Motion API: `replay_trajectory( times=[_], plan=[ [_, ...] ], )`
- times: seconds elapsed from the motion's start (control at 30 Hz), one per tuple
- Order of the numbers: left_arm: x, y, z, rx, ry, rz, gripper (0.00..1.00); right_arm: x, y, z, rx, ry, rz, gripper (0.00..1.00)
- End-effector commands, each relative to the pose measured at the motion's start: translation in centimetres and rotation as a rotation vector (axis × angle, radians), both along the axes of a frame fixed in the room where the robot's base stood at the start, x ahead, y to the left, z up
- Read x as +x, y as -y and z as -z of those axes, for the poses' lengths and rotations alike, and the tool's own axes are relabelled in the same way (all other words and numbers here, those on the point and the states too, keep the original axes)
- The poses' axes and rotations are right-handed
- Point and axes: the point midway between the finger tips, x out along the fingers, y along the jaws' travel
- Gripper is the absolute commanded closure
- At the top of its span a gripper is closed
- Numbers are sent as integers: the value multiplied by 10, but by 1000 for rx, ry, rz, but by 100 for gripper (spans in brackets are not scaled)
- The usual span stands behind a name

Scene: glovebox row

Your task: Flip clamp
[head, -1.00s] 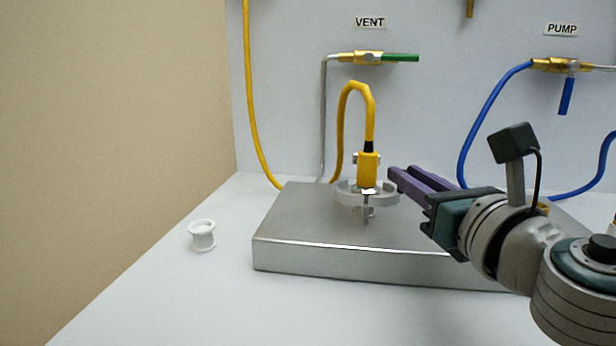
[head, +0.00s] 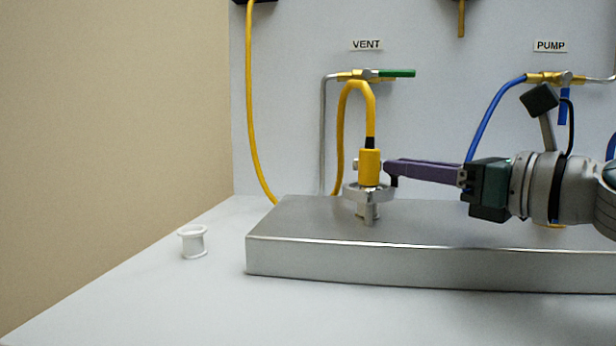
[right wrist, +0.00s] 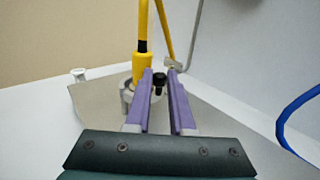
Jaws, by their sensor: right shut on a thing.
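The clamp (head: 382,193) is a pale metal ring around the flange under the yellow cylindrical fitting (head: 370,168), on top of the steel box. The ring also shows in the right wrist view (right wrist: 125,97). My right gripper (head: 390,169) comes in level from the right, its purple fingers at the clamp's right side. In the right wrist view a small black-ended part (right wrist: 159,79) sits between the fingertips, and the gripper is shut on it; it appears to belong to the clamp. The fingers partly hide it. My left gripper is not in view.
The steel box (head: 330,262) carries the fitting, with a yellow hose (head: 346,120) looping up from it. A white spool-like piece (head: 193,243) stands on the white bench at left. VENT (head: 375,74) and PUMP (head: 556,77) valves are on the back wall.

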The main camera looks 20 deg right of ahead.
Motion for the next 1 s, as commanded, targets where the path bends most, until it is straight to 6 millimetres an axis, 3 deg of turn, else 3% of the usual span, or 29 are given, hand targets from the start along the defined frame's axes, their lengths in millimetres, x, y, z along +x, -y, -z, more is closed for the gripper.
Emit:
replay_trajectory(
  times=[0.23, 0.27, 0.53, 1.0],
  plan=[
    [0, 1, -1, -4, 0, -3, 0, 0, 0, 0, -1, -2, 0, 100],
    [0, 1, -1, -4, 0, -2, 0, 0, 0, 0, -1, -2, 0, 78],
    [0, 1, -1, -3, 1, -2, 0, 0, 0, 0, 0, -1, 1, 48],
    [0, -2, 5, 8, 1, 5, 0, -10, 4, 4, 0, -4, 3, 48]
  ],
)
